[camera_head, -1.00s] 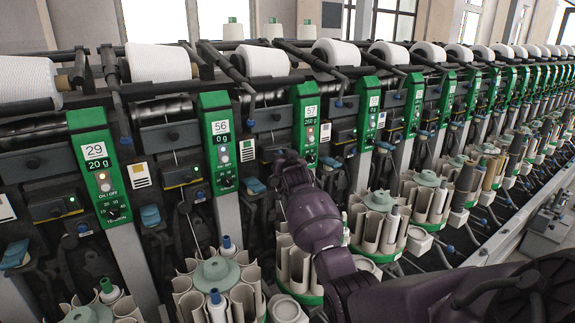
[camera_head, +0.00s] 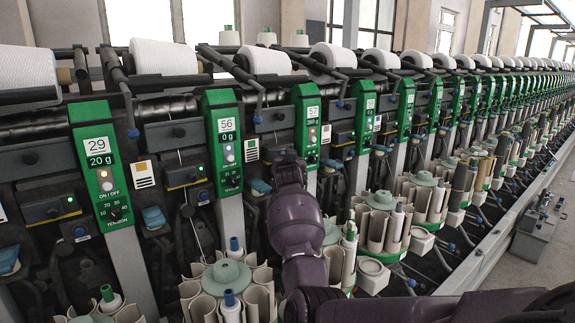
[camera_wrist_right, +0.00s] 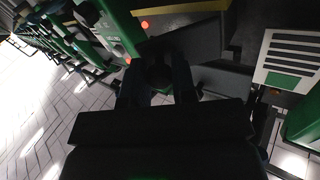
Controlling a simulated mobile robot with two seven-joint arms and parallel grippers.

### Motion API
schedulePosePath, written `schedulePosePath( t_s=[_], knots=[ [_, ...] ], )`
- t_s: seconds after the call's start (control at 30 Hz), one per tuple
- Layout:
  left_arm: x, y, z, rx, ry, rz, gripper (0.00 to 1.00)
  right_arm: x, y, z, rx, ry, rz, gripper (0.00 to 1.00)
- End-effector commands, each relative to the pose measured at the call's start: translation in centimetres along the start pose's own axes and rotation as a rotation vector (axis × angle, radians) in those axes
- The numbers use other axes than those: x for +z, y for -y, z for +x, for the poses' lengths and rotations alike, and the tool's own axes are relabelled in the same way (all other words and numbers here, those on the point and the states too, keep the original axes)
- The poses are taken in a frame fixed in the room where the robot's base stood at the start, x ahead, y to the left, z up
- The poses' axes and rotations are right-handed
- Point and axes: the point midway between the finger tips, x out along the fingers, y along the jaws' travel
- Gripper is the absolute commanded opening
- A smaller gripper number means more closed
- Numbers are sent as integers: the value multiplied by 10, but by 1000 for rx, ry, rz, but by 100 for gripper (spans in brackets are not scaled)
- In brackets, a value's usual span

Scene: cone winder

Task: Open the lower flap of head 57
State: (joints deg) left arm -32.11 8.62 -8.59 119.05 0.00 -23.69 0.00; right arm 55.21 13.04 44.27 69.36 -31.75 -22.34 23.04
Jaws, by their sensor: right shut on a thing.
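Head 57 has a green panel (camera_head: 307,125) with a number label, a display and lit buttons, in the middle of the head view. The knob sits against a dark plate (camera_wrist_right: 195,42), seemingly the flap. Shadow hides how far the flap stands out. My left gripper is in neither view.
Head 56's green panel (camera_head: 222,140) stands left of head 57. Below the heads are round bobbin magazines (camera_head: 228,275) with pale tubes, close to my arm. A striped card (camera_wrist_right: 290,62) shows beside the plate.

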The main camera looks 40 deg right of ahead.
Motion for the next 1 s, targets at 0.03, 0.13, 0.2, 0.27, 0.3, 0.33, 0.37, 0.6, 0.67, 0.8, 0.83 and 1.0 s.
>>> schedulePosePath(
  t_s=[0.03, 0.13, 0.2, 0.27, 0.3, 0.33, 0.37, 0.6, 0.67, 0.8, 0.83, 1.0],
  knots=[
    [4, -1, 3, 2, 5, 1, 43, 7, 1, 0, 9, 3, -1, 0],
    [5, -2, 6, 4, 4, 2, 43, 7, 2, 0, 25, 0, -1, 0],
    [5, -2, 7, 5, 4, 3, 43, 6, 3, 0, 35, -2, 1, 0],
    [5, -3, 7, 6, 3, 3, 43, 5, 3, 0, 43, -5, 0, 0],
    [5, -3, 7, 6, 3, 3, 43, 5, 3, 0, 47, -5, 0, 0],
    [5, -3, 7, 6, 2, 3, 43, 5, 3, 0, 50, -6, 0, 0],
    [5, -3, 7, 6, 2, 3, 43, 5, 4, 0, 52, -7, 0, 0],
    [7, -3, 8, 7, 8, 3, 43, 2, 4, 0, 63, -10, 1, 0],
    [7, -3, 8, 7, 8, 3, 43, 2, 4, -1, 63, -10, 1, 0],
    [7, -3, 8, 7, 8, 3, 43, 2, 4, -1, 63, -11, 1, 0],
    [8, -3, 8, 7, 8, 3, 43, 2, 4, -1, 63, -11, 1, 0],
    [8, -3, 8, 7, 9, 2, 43, 1, 4, -1, 63, -11, 1, 33]
  ],
)
